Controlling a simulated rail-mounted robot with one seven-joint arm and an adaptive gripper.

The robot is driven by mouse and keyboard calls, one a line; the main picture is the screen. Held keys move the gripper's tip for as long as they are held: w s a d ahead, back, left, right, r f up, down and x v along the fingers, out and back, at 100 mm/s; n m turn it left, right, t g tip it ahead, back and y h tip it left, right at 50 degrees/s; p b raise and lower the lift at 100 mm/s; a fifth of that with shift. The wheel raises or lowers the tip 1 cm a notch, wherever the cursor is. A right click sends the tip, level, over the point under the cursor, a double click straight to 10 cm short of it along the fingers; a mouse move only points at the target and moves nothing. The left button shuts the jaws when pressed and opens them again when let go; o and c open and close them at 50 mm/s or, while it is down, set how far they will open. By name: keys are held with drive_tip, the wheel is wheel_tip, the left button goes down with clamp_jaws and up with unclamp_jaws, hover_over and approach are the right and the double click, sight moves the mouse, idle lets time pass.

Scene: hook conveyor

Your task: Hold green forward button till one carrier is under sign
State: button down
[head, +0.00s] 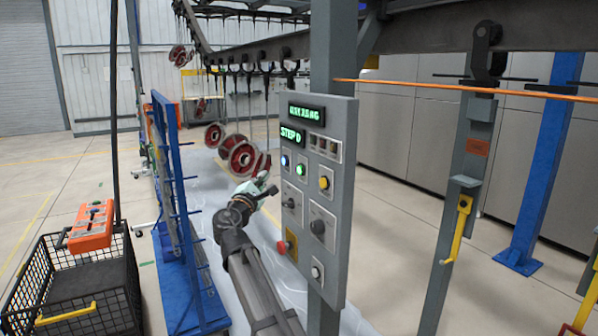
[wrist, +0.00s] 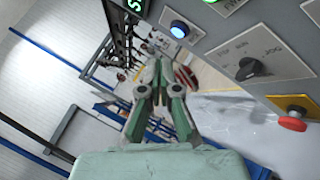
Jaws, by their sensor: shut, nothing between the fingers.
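The grey control panel (head: 330,130) has a lit green button (head: 300,170), a lit blue-white button (head: 285,160) and a yellow button (head: 324,183). My gripper (head: 262,180) is shut and empty, left of the panel and just below the lit buttons; it appears apart from them. The wrist view shows its closed fingers (wrist: 158,75) below the blue-lit button (wrist: 179,29). Carrier hooks (head: 248,68) hang from the overhead rail, some bearing red wheels (head: 242,158). A dark carrier (head: 487,58) hangs at the right. I cannot identify the sign for certain.
A red stop button (head: 283,248) and selector knobs (head: 318,227) sit lower on the panel. A blue rack (head: 172,210) and a black wire basket (head: 70,285) stand left. A grey post (head: 465,200) with a yellow handle stands right of the panel.

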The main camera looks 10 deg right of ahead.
sight(300, 170)
drive_tip(key=w+d, duration=0.2)
drive_tip(key=d, duration=0.6)
drive_tip(key=shift+d, duration=0.2)
drive_tip(key=shift+w, duration=0.1)
idle(1.3)
drive_tip(key=shift+w+d, duration=0.1)
drive_tip(key=shift+d, duration=0.25)
